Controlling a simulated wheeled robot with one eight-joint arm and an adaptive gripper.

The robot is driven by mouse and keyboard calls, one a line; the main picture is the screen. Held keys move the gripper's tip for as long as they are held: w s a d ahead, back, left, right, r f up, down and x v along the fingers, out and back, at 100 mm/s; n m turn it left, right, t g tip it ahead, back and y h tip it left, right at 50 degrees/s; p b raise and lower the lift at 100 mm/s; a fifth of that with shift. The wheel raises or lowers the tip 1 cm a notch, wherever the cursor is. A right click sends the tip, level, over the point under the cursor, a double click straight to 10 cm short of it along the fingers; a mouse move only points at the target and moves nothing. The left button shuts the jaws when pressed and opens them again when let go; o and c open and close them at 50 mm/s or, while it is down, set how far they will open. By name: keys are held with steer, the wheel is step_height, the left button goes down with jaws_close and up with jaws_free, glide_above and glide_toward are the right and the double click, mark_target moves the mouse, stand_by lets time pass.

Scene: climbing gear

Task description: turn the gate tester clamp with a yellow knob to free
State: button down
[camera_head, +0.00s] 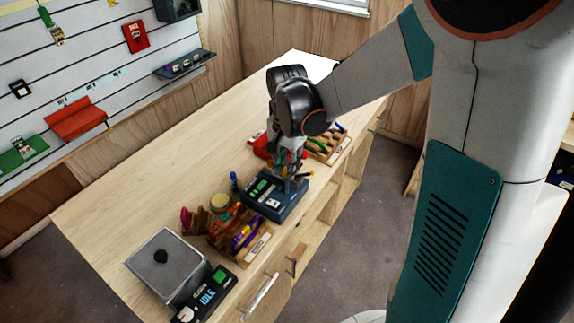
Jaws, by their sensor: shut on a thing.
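The blue tester box (287,212), which looks like the gate tester, stands on the bench near its front edge. It has a green display panel and dark controls on its top. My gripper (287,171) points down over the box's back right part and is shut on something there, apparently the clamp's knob. The fingers hide most of the clamp, so its yellow knob and its angle cannot be made out. A small yellowish bit shows beside the fingertips, too small to name.
The wooden bench (130,209) is clear along its wall side. A wooden rack (255,249) with coloured carabiners stands left of the box, and a grey machine (167,262) with an IDLE display is further left. A red item (262,146) and another rack (332,152) stand close behind my gripper.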

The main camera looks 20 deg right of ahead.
stand_by(0.4)
steer(key=c, duration=1.3)
jaws_free()
step_height(320, 180, up, 12)
steer(key=s+f+n+t+b, duration=0.3)
steer(key=s+n+b, duration=0.1)
steer(key=s, duration=0.4)
steer(key=s+f+n+t+b, duration=0.4)
steer(key=s+n, duration=0.3)
steer(key=shift+s+f, duration=0.15)
steer(key=shift+s, duration=0.2)
